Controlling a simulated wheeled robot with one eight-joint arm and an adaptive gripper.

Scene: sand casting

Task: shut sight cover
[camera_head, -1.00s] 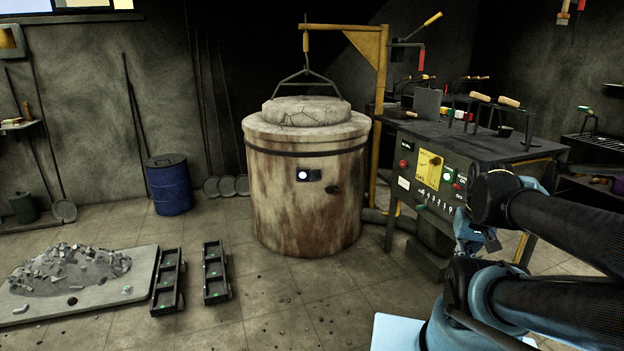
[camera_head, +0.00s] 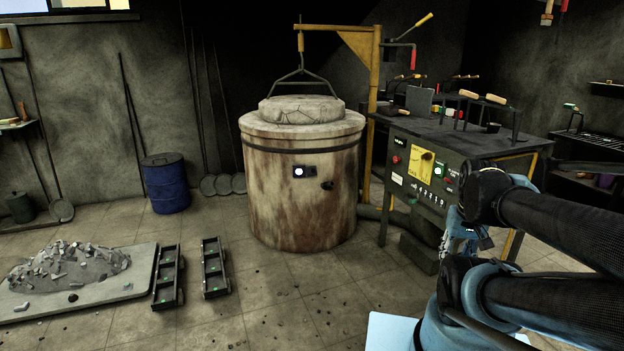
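The furnace (camera_head: 300,215) is a rusty, pale drum in the middle of the head view. On its front is a round, bright white sight hole (camera_head: 299,171). A dark plate (camera_head: 311,171) lies just to its right and appears to be the sight cover; the bright hole is uncovered. A small black knob or fitting (camera_head: 327,185) sits lower right of it. My arm is folded at the right of the picture, well apart from the furnace. Its wrist shows in front of the control bench, but I cannot make out the gripper's fingers.
A control bench (camera_head: 430,180) with buttons and tools stands right of the furnace, beside a yellow hoist post (camera_head: 374,130). A blue barrel (camera_head: 166,184), two dark moulds (camera_head: 214,268) and a sand board (camera_head: 140,262) are at the left. The floor before the furnace is largely clear.

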